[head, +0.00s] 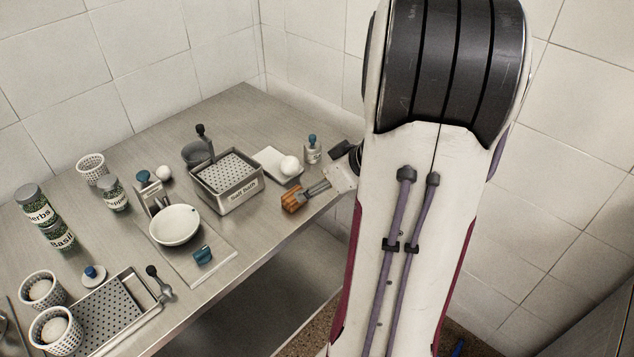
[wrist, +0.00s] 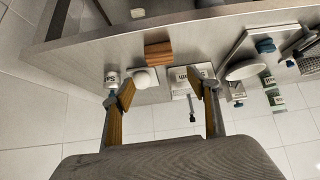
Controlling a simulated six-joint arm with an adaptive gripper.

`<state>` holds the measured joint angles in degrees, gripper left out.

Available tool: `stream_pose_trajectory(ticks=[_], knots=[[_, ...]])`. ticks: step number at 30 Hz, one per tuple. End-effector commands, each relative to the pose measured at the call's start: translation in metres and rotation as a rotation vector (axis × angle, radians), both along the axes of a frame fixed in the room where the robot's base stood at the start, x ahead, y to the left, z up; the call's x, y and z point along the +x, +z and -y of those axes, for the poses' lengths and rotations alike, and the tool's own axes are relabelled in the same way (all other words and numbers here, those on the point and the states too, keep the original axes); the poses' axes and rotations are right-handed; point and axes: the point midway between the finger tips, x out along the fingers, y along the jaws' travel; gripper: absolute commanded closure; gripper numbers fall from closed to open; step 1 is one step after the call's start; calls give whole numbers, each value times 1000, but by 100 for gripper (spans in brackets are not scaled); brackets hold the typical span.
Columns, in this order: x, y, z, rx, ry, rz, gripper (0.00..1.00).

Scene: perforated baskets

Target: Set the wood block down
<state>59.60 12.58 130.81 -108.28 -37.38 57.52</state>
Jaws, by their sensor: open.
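The wood block (wrist: 158,55) is brown with dark grooves. In the wrist view it lies on the metal table near its edge, between and beyond the fingertips, with clear gaps to both. In the head view the wood block (head: 290,203) shows at the table's front edge, right of the basket labelled "Salt Bath" (head: 232,197). My gripper (wrist: 167,88) is open, with a finger to each side and nothing between them. In the head view my gripper (head: 305,194) reaches in from the right, close to the block; its fingertips partly overlap it there.
A white ball (head: 290,166) on a white board (head: 268,160) and a small bottle (head: 312,150) stand behind the block. A white bowl (head: 175,225), jars (head: 62,235), perforated cups (head: 40,288) and a perforated tray (head: 108,308) fill the left. The table's front edge is close.

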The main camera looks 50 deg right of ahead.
Motion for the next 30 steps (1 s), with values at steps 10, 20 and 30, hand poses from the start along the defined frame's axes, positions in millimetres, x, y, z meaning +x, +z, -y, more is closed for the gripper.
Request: stream_pose_trajectory(ticks=[10,20,30], knots=[[7,8,1,-30,-8,11,41],[40,64,4,-228,-93,80,41],[48,133,-17,-393,-236,125,41]])
